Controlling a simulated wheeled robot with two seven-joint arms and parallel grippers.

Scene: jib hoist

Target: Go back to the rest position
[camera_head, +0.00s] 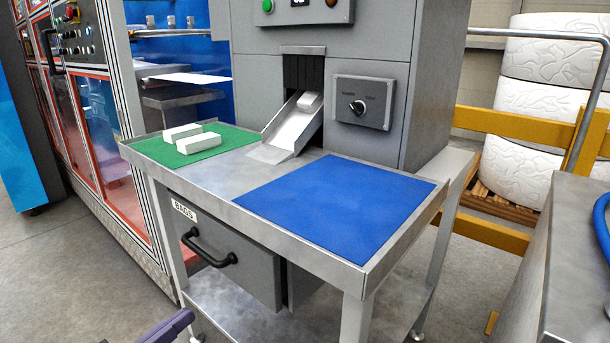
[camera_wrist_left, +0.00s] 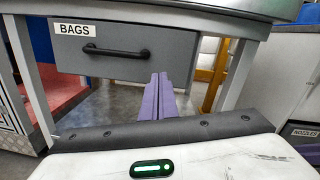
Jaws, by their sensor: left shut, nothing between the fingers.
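My left gripper (camera_head: 168,328) shows only in part at the bottom edge of the head view, low in front of the metal table (camera_head: 222,203). In the left wrist view its purple fingers (camera_wrist_left: 158,88) are together with nothing between them. They point towards the space below the table, beside the grey drawer (camera_wrist_left: 110,58) labelled BAGS. The drawer also shows in the head view (camera_head: 225,262) and has a black handle (camera_head: 208,252). My right gripper is not in view.
Two white blocks (camera_head: 182,133) (camera_head: 198,143) lie on the green mat (camera_head: 228,138). Another white block (camera_head: 310,100) sits at the top of the chute (camera_head: 292,126). The blue mat (camera_head: 338,205) is bare. A yellow rail (camera_head: 520,130) and white rolls (camera_head: 545,90) stand at right.

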